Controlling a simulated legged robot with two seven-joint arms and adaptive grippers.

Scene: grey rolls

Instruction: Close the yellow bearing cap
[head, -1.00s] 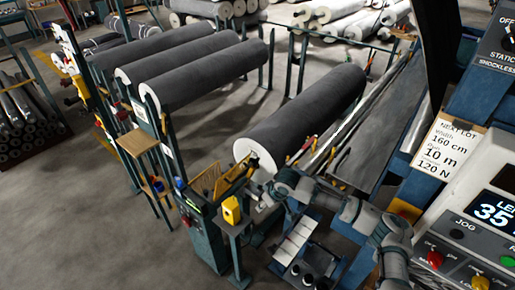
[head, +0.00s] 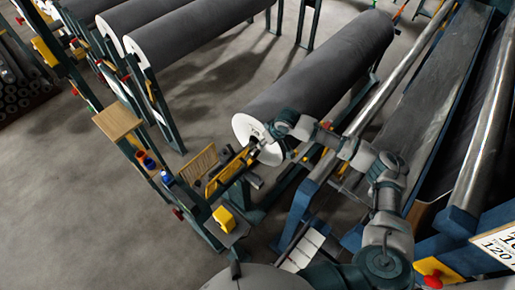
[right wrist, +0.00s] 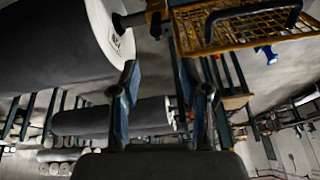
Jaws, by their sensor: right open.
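A grey roll (head: 320,75) with a white end face lies on a stand, its shaft end pointing toward the yellow parts at its left. A small yellow piece by the shaft (head: 252,157), apparently the bearing cap, is partly hidden; whether it is open or closed is unclear. In the right wrist view, the shaft and yellow metal (right wrist: 156,5) show at the top edge. My right gripper (right wrist: 157,75) is open, with nothing between its fingers. In the head view my right arm reaches in from the lower right to the roll's white end. My left gripper is not in view.
A yellow mesh guard (head: 197,166) and a yellow box (head: 225,219) stand left of the roll end; the guard is close in the right wrist view (right wrist: 245,28). A long metal bar (head: 405,75) runs right of the roll.

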